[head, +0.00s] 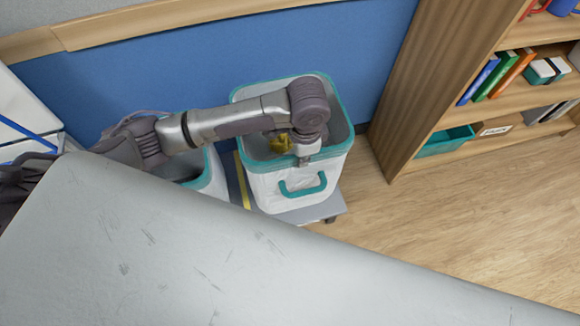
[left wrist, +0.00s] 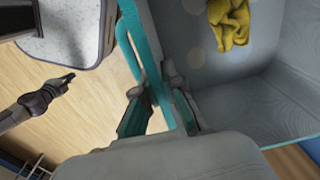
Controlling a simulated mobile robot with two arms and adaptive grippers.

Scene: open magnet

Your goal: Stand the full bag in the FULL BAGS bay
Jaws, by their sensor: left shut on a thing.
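A white bag with teal trim and a teal front handle (head: 303,186) stands upright on a low grey platform (head: 322,209) in the head view. A crumpled yellow cloth (head: 280,143) lies inside it; it also shows in the left wrist view (left wrist: 230,22). My left gripper (head: 305,158) is at the bag's front rim, above the handle. In the left wrist view its fingers (left wrist: 160,108) are shut on the teal rim. A gripper that appears to be my right one (left wrist: 68,79) hangs apart over the floor; its jaw state is unclear. No FULL BAGS label is readable.
A second teal-trimmed container (head: 213,178) stands left of the bag, partly hidden by my arm. A yellow strip (head: 242,182) runs between them. A blue wall panel (head: 180,75) is behind. A wooden bookcase (head: 425,85) stands at right. Floor (head: 470,215) in front of it is clear.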

